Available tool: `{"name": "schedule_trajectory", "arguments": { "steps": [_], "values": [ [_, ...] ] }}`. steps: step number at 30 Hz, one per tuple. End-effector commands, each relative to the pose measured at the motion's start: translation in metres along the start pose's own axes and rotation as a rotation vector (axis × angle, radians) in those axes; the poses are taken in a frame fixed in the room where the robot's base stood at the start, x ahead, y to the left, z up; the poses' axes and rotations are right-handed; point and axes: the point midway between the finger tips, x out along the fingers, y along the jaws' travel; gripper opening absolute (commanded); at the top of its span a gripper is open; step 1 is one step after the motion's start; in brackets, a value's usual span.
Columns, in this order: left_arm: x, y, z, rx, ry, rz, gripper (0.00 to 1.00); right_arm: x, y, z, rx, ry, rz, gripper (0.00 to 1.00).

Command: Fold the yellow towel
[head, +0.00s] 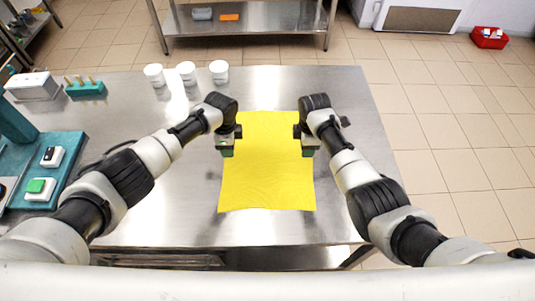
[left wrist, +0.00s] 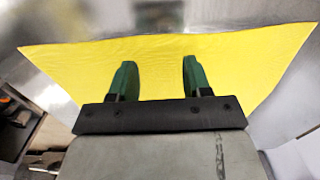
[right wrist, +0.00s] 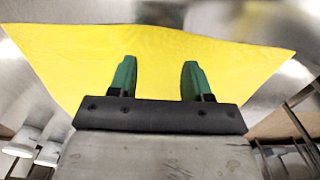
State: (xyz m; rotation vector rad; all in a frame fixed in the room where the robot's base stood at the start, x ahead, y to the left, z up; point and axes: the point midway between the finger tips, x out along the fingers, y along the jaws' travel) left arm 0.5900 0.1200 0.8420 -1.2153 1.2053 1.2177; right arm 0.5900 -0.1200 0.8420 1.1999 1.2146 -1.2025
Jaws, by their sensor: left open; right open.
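The yellow towel (head: 265,175) lies flat and spread out on the steel table, a roughly rectangular sheet. My left gripper (head: 227,152) is over its left edge, and my right gripper (head: 307,151) is over its right edge. In the left wrist view, the towel (left wrist: 160,62) spreads beyond the two green fingers of my left gripper (left wrist: 158,80), which are apart with nothing between them. In the right wrist view, the towel (right wrist: 150,50) also spreads beyond the parted, empty fingers of my right gripper (right wrist: 159,80). Whether the fingertips touch the cloth is unclear.
Several white cups, such as this one (head: 187,72), stand at the back left of the steel table (head: 190,215). A teal holder (head: 86,88) and a teal machine with a green button (head: 38,187) are at the left. The table around the towel is clear.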

Motion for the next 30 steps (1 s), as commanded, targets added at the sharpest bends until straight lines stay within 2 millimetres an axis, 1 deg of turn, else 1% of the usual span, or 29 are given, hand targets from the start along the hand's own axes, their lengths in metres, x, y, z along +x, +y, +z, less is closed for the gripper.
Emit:
{"name": "schedule_trajectory", "arguments": {
  "steps": [1,3,9,25,30],
  "values": [
    [0.009,0.001,0.000,-0.002,-0.001,0.002,0.49,0.008,-0.001,0.000,0.000,0.000,-0.003,0.49],
    [0.016,0.000,-0.001,-0.002,0.001,0.001,0.49,0.016,0.000,-0.001,0.000,0.000,-0.002,0.49],
    [0.031,0.000,0.000,-0.001,0.000,-0.001,0.49,0.031,0.000,-0.001,0.000,0.001,0.001,0.49],
    [0.039,0.000,0.000,-0.001,0.000,-0.001,0.49,0.039,0.000,0.000,0.000,0.001,0.001,0.49],
    [0.038,0.000,0.000,-0.002,0.000,-0.001,0.36,0.038,0.000,0.000,0.001,0.001,0.001,0.36]
  ]
}}
